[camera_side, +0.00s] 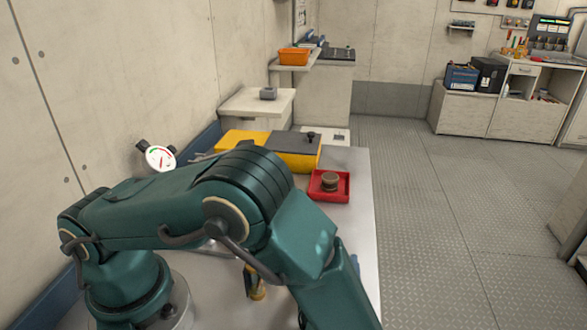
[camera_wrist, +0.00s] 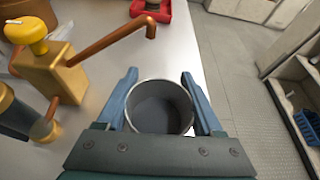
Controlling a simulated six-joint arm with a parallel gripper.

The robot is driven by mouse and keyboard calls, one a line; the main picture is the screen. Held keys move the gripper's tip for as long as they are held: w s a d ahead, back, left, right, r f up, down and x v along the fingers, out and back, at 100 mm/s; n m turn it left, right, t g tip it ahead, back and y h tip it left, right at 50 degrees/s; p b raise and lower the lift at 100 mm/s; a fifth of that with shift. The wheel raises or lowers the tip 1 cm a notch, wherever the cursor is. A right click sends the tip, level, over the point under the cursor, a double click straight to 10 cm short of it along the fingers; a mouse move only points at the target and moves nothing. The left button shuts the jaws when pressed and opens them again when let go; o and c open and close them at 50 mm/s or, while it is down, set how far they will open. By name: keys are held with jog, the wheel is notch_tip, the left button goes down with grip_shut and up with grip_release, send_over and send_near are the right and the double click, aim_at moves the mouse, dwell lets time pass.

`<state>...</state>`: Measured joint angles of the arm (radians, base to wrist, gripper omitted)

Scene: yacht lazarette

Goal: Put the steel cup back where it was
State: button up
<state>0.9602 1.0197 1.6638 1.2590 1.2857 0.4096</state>
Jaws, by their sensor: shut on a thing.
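The steel cup (camera_wrist: 159,108) is a grey open-topped cylinder, seen from above in the wrist view. My gripper (camera_wrist: 160,98) is shut on it, with one blue finger on each side of the cup. The inside that shows looks empty. The cup is close to the right edge of the pale worktop (camera_wrist: 178,62); I cannot tell whether it touches the surface. In the side view my arm hides the cup and the gripper.
A brass valve block (camera_wrist: 55,75) with a yellow knob and copper pipe stands left of the cup. A red tray (camera_side: 328,186) holding a round brown object lies farther along the bench. A yellow case (camera_side: 296,163) is behind it. Open floor lies to the right.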

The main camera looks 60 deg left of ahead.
jog(key=w+a, duration=0.3)
jog(key=shift+s+d+f, duration=0.1)
jog(key=shift+d+f, duration=0.05)
jog(key=shift+f, duration=0.25)
jog(key=shift+f, duration=0.2)
jog(key=o, duration=1.5)
jog(key=shift+o, duration=0.2)
jog(key=shift+v, duration=2.6)
